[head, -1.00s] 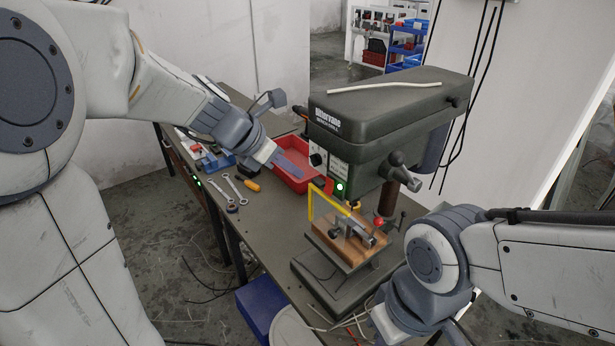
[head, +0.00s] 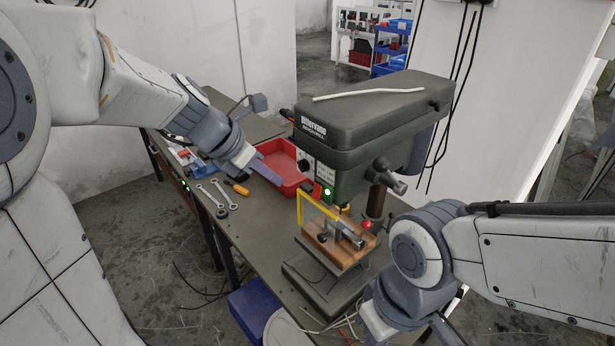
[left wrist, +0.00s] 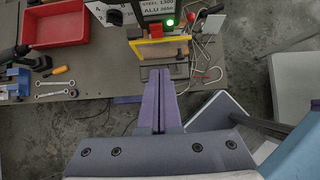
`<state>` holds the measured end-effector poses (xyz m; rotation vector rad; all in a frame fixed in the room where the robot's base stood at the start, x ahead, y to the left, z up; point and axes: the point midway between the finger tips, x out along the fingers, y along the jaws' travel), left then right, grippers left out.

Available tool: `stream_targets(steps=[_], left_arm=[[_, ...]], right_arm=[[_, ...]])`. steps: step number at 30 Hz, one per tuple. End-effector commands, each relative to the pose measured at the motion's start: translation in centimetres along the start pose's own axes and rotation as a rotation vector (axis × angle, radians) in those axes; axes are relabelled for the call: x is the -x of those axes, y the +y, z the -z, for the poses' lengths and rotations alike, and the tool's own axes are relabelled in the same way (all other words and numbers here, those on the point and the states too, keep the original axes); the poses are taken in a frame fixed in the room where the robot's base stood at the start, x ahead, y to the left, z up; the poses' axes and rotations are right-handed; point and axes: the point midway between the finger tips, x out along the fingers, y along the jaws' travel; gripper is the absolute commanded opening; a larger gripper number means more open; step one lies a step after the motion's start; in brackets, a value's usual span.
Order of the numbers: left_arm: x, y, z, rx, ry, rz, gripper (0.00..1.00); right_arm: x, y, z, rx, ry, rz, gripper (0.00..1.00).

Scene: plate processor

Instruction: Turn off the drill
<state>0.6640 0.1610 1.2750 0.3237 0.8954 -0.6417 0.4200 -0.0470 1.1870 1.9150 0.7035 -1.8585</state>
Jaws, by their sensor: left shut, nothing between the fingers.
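The drill press (head: 365,120) stands on the workbench, a dark green-grey machine with a lit green button (head: 327,192) and a red switch part (head: 317,191) on its front panel. The green light also shows in the left wrist view (left wrist: 170,22). My left gripper (head: 279,181) is shut and empty, in front of the red bin and left of the panel, apart from it. In the left wrist view its closed purple fingers (left wrist: 159,78) point toward the panel from below. My right arm is at the lower right; its fingers are hidden.
A red bin (head: 263,185) lies behind my left gripper. Wrenches (head: 212,193) and an orange-handled screwdriver (head: 237,187) lie on the bench. A yellow guard frame (head: 300,208) stands before the vise and wooden block (head: 323,240). A blue box (head: 254,306) sits below.

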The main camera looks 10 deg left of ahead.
Motion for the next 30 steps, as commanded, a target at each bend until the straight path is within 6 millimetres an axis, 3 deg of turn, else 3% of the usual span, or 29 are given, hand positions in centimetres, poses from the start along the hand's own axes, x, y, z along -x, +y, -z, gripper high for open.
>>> stream_targets(steps=[8, 11, 23, 30], left_arm=[[-0.8, 0.0, 0.1, 0.000, 0.000, 0.002, 0.00], [-2.2, -0.1, 0.1, 0.002, 0.002, 0.004, 0.00], [-10.6, -0.1, 0.2, 0.001, 0.004, 0.004, 0.00], [-12.8, 0.0, -1.9, 0.000, 0.000, 0.001, 0.00]], right_arm=[[-0.1, 0.0, 0.0, 0.000, -0.001, 0.000, 0.00], [0.0, 0.0, 0.0, 0.000, -0.001, 0.000, 0.00], [-0.6, 0.1, -0.1, 0.000, -0.001, 0.000, 0.00], [0.5, 0.0, 0.0, 0.001, 0.000, 0.000, 0.00]])
